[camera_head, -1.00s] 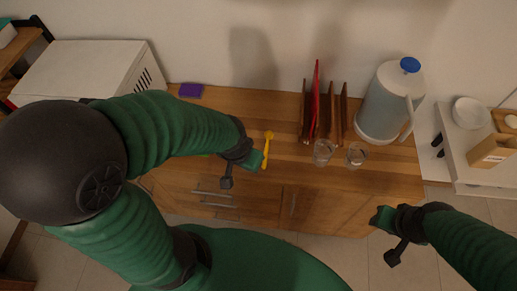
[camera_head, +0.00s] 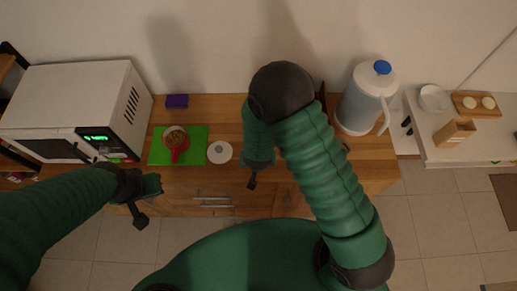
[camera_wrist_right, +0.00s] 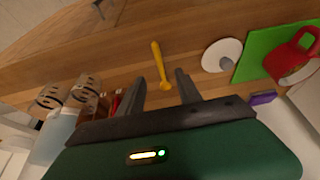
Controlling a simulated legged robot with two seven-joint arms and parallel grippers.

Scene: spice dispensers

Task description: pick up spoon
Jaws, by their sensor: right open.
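The yellow spoon (camera_wrist_right: 159,66) lies on the wooden counter in the right wrist view, with its bowl toward my right gripper. My right gripper (camera_wrist_right: 162,84) is open, and the bowl end shows between its two fingers. I cannot tell how far above the counter the fingers are. In the head view my right arm reaches over the middle of the counter and hides the spoon. My left gripper (camera_head: 152,185) is at the left, near the counter's front edge; its fingers are too small to read.
A green board (camera_head: 197,152) holds a red pot (camera_head: 182,156). A white lid (camera_head: 220,152) lies between the board and my right arm. A microwave (camera_head: 70,90) stands left, a jug (camera_head: 358,105) right. A purple block (camera_head: 177,101) lies at the back.

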